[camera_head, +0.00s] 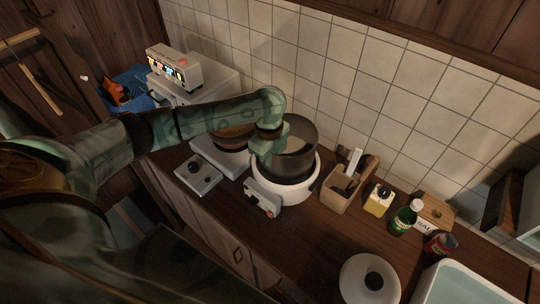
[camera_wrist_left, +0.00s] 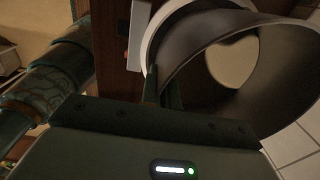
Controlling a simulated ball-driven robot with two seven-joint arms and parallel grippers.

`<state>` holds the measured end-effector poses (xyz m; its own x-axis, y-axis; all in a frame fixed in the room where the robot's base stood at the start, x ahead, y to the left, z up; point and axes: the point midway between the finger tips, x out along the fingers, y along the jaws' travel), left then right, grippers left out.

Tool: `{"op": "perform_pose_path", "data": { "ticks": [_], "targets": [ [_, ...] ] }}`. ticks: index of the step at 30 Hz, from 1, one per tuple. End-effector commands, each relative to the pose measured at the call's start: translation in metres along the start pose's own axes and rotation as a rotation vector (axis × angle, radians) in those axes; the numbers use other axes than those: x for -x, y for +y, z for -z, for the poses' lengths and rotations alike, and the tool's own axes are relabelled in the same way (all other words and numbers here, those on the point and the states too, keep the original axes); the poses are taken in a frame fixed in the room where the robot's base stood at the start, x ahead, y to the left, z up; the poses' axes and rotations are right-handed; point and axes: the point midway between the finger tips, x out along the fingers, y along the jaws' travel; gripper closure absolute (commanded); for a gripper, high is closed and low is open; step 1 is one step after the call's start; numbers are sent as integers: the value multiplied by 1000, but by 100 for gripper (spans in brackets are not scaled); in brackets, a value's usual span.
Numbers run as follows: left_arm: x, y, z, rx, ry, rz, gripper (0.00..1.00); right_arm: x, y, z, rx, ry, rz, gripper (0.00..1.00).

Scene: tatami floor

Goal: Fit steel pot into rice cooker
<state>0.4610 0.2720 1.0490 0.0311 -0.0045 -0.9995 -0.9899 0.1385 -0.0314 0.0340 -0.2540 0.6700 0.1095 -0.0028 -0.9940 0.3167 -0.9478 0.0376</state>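The dark grey steel pot (camera_head: 301,165) is in the white rice cooker (camera_head: 302,191), its wall rising well above the cooker's rim. Its base is hidden, so I cannot tell whether it is fully seated. My left gripper (camera_head: 268,155) reaches down at the pot's left edge. In the left wrist view, the fingers (camera_wrist_left: 162,88) are close together with the wall of the pot (camera_wrist_left: 196,85) between them. The cooker's white rim (camera_wrist_left: 153,35) curves behind the pot there. My right gripper is out of view.
A white lid with a dark knob (camera_head: 373,281) lies on the counter in front. Right of the cooker are a utensil holder (camera_head: 343,193), a yellow container (camera_head: 378,202) and a green bottle (camera_head: 403,220).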

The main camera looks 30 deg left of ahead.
Motion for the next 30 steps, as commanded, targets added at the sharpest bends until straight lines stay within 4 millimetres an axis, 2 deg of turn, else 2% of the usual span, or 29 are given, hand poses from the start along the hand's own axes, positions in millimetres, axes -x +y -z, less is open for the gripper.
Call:
{"op": "perform_pose_path", "data": {
  "ticks": [10,30],
  "targets": [
    [3,-1,0,0,1,4,100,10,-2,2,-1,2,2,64],
    [-3,-1,1,0,2,4,100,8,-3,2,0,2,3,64]
  ]
}}
